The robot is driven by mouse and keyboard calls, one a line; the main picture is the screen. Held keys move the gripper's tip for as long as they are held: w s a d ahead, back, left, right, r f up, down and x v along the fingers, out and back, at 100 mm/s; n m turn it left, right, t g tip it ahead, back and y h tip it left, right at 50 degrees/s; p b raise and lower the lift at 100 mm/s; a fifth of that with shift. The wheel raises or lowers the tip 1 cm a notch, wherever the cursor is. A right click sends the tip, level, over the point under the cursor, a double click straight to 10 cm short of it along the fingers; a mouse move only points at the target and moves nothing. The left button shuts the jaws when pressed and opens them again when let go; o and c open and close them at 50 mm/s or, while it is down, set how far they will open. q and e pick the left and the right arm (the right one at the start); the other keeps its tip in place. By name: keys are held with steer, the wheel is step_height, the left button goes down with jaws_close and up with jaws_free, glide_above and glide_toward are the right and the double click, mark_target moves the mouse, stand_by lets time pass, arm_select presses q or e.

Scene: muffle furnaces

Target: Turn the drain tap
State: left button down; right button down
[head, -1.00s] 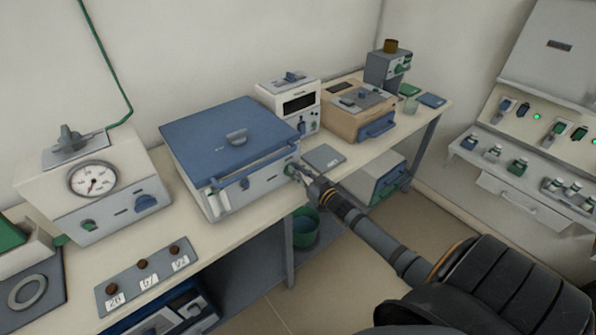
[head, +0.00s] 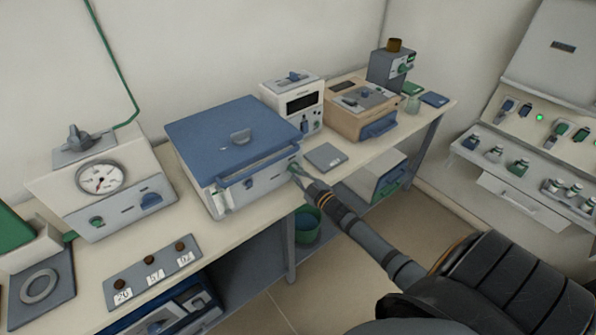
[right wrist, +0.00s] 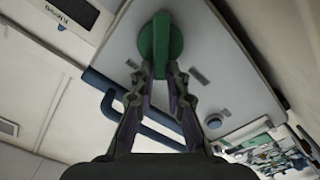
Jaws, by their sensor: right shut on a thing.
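The drain tap is a small green handle on the right end of the front of the grey-white box with a blue lid (head: 235,135). In the right wrist view the green tap (right wrist: 160,45) shows as a round base with an upright bar across it. My right gripper (right wrist: 161,72) has its two fingertips shut on the lower end of that bar. In the head view my right gripper (head: 297,172) reaches the tap from the front right and mostly hides it. My left gripper is out of view.
A blue bar handle (right wrist: 125,115) and a blue button (right wrist: 213,121) are near the fingers. A gauge box (head: 100,185) stands left, a tan box (head: 360,105) right. A green bucket (head: 307,222) is below the bench edge. A grey plate (head: 326,157) lies beside the box.

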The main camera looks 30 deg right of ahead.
steer(key=n, duration=0.3)
steer(key=f+n, duration=0.1)
steer(key=n, duration=0.1)
steer(key=shift+a, duration=0.35)
steer(key=shift+s+a+f+n+b, duration=0.1)
steer(key=shift+f+n+b, duration=0.15)
steer(key=shift+n, duration=0.95)
steer(key=shift+f+n+b, duration=0.2)
steer(key=shift+f+n, duration=0.05)
steer(key=shift+n, duration=0.95)
steer(key=c, duration=1.3)
jaws_free()
steer(key=shift+c, duration=0.2)
steer(key=s, duration=1.2)
steer(key=shift+d, duration=0.45)
